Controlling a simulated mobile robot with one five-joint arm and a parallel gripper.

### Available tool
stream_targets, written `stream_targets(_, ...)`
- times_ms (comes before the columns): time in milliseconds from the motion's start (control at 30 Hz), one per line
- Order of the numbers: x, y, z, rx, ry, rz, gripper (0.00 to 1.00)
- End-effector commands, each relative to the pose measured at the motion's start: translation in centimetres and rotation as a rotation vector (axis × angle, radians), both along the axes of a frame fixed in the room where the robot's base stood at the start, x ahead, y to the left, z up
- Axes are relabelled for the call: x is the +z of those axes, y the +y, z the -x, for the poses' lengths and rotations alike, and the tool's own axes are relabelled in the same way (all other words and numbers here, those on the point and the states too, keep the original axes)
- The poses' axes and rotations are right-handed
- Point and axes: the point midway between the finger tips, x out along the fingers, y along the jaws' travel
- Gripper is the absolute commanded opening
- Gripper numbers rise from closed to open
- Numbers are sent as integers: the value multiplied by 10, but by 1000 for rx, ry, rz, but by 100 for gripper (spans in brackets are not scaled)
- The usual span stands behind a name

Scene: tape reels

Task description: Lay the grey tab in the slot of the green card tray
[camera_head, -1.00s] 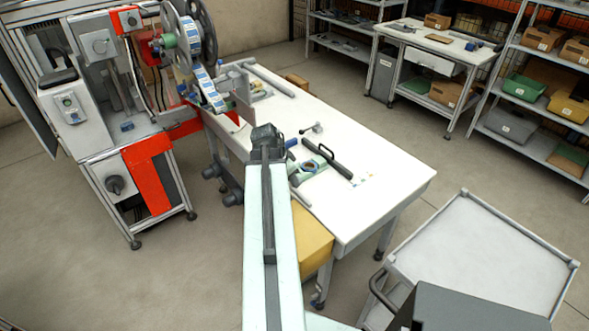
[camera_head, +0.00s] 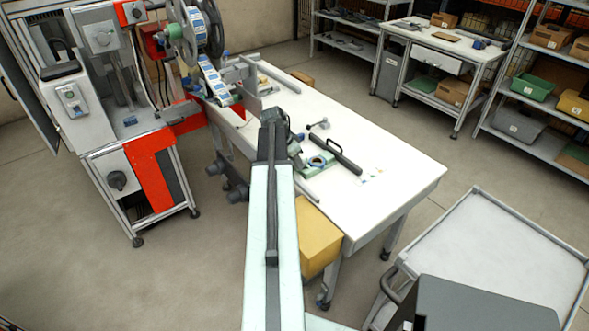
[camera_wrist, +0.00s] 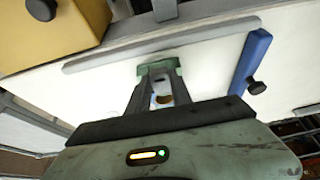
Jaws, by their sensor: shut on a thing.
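I cannot tell the gap between the held piece and the table.
A black-handled bar (camera_head: 338,155) lies right of the green piece. A grey rail (camera_wrist: 160,45) and a blue bar (camera_wrist: 250,62) with a black knob are near my fingers. A yellow bin (camera_head: 319,238) stands at the table's near side. The table's right end is mostly clear.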

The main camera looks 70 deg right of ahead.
Motion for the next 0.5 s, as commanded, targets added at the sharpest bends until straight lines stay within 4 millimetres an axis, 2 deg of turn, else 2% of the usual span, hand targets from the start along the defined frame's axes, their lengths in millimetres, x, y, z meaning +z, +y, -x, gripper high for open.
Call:
stream_targets(33, -10, -1, 2, -2, 0, 0, 0)
stream_targets(233, -5, -2, 4, -6, 0, 0, 0)
stream_targets(500, -14, -2, 6, -9, 0, 0, 0)
